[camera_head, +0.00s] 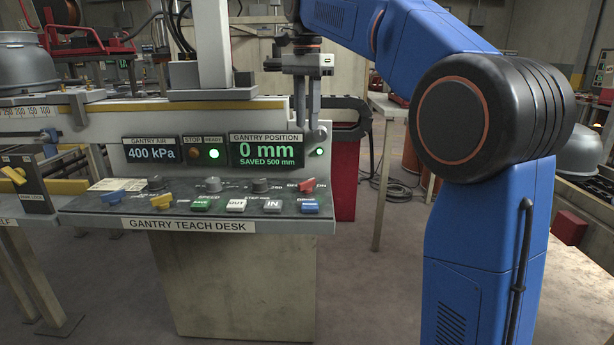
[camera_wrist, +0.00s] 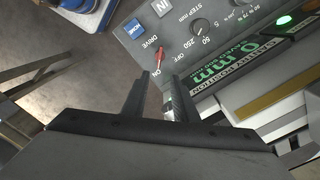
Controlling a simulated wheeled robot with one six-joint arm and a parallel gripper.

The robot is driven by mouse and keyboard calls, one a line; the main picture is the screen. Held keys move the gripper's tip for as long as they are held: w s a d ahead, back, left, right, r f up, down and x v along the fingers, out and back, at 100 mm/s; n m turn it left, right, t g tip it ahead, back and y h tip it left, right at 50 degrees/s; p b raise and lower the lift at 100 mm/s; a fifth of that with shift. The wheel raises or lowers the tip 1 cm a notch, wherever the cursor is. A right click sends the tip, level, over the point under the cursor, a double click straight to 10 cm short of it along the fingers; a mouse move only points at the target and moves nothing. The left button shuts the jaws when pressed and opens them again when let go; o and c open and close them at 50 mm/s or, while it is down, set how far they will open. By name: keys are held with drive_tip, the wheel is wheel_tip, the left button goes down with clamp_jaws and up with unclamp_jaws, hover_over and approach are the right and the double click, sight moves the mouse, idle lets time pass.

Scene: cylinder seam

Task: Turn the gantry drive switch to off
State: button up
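The gantry drive switch (camera_head: 307,187) is a red lever at the right end of the desk's sloped panel. In the wrist view the red lever (camera_wrist: 159,54) lies between the DRIVE label and the ON and OFF labels, and its lower end appears to point toward ON. My gripper (camera_head: 308,132) hangs fingers down above the panel's right end, near the display. In the wrist view my gripper (camera_wrist: 163,77) has its two fingers apart, with nothing between them. The lever shows just beyond the fingertips, and no contact is visible.
The gantry teach desk (camera_head: 190,225) carries a blue HOME button (camera_head: 309,206), a white IN button (camera_head: 273,206), knobs and other levers. The position display (camera_head: 266,149) reads 0 mm, saved 500 mm. A green lamp (camera_head: 214,154) is lit. Open floor lies right of the desk.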

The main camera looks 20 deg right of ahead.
sight(307, 181)
wheel_tip(307, 181, down, 16)
drive_tip(key=shift+f, duration=0.1)
idle(0.5)
clamp_jaws()
